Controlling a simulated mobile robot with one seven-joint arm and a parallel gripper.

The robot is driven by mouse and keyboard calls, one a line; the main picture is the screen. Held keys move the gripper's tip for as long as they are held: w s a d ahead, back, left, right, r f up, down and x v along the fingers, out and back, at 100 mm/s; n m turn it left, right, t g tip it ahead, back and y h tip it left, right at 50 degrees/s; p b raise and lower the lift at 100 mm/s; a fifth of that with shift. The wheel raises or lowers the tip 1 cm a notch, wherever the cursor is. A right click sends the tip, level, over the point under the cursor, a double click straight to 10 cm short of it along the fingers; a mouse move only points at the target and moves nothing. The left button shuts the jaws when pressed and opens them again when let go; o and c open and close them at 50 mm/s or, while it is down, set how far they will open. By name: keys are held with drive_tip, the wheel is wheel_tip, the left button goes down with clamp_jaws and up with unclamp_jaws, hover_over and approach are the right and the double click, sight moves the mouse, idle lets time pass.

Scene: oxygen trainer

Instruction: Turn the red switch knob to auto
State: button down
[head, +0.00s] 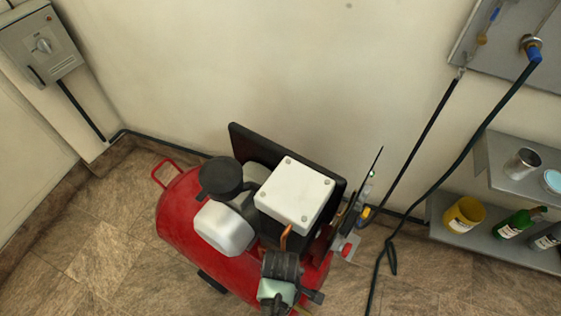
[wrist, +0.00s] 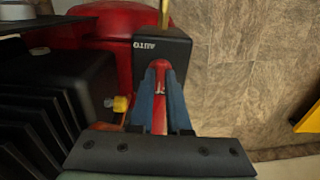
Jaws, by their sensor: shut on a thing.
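The red switch knob (wrist: 160,68) shows in the wrist view on a black switch box (wrist: 177,46). White "AUTO" lettering appears upside down on the box's top, to the left of the knob's tip. My gripper (wrist: 161,82) has its two blue fingers on either side of the knob, closed on it. The fingers hide the knob's sides. The box sits on the red air compressor (head: 180,218), which stands on the floor in the head view. I cannot make out the knob in the head view.
Black finned parts (wrist: 35,125) and a yellow fitting (wrist: 121,103) lie left of my gripper. In the head view, a shelf (head: 500,180) with cans and bottles stands at the right, and a grey switch box (head: 40,45) hangs upper left.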

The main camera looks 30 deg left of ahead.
drive_tip(key=shift+r+m, duration=0.1)
drive_tip(key=shift+m, duration=0.2)
drive_tip(key=m+p, duration=0.3)
drive_tip(key=shift+r+m, duration=0.1)
drive_tip(key=shift+m, duration=0.3)
drive_tip(key=m+p, duration=0.2)
drive_tip(key=m, duration=0.2)
drive_tip(key=m+p, duration=0.1)
drive_tip(key=m, duration=0.3)
drive_tip(key=shift+m+p, duration=0.4)
drive_tip(key=shift+f+m+p, duration=0.2)
drive_tip(key=shift+m+p, duration=0.25)
drive_tip(key=shift+m, duration=1.85)
drive_tip(key=c, duration=0.9)
unclamp_jaws()
drive_tip(key=shift+r, duration=0.15)
